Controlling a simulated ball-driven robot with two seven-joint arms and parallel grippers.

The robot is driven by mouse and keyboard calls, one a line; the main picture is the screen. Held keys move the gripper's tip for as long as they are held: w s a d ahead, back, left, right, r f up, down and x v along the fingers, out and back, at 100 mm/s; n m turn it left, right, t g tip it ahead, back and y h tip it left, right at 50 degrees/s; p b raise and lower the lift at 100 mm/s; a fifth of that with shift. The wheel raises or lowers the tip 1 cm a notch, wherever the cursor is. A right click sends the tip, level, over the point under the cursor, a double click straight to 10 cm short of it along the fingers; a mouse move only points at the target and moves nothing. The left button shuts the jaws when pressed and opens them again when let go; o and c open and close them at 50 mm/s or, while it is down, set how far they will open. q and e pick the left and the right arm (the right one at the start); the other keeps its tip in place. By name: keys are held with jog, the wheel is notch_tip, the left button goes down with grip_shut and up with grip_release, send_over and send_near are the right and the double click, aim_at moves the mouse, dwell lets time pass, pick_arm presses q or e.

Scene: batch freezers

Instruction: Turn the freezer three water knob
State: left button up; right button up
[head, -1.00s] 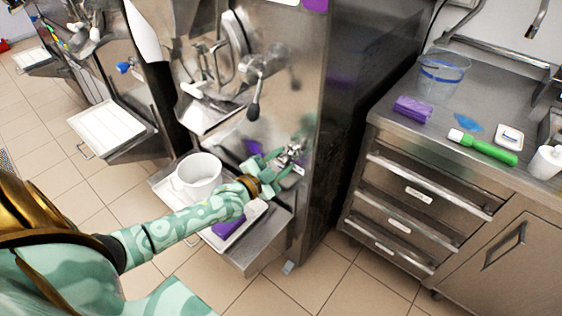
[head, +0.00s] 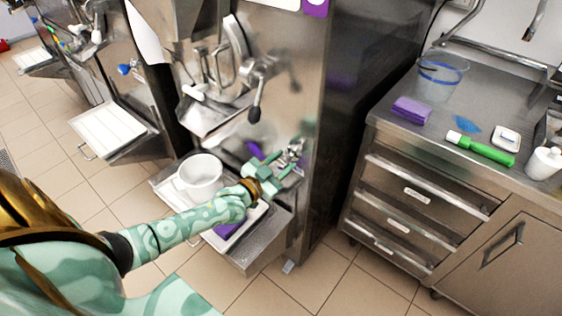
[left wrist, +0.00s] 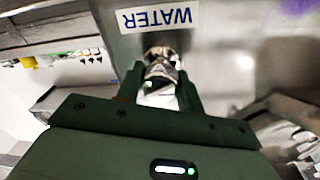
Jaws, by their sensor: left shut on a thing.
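The water knob (head: 296,153) is a small shiny metal fitting low on the front of the near steel freezer (head: 305,90). My left gripper (head: 283,163) reaches it from the front left. In the left wrist view, my left gripper (left wrist: 165,95) has its green fingers on both sides of the metal knob (left wrist: 158,70) and is shut on it. A WATER label (left wrist: 157,18) shows upside down just above the knob in that view. My right gripper is not in view.
A shelf (head: 255,252) below the knob holds a white pitcher (head: 198,176) and a purple cloth (head: 232,227), close to my left forearm. A steel counter (head: 390,123) stands at right, beyond a floor gap.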

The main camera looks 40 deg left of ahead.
pick_arm(q)
jog(key=n, duration=0.5)
jog(key=shift+p, duration=0.4)
jog(key=shift+f+n+y, duration=0.1)
jog(key=shift+n+y, duration=0.2)
jog(key=shift+n, duration=0.8)
jog(key=o, duration=1)
jog(key=shift+s, duration=0.1)
jog(key=s+p, duration=0.1)
jog(key=s, duration=0.4)
jog(key=s+a+p, duration=0.1)
jog(key=s, duration=0.4)
jog(key=s+p, duration=0.1)
jog(key=s, duration=0.5)
jog(key=shift+a+f, duration=0.35)
jog(key=shift+f, duration=0.05)
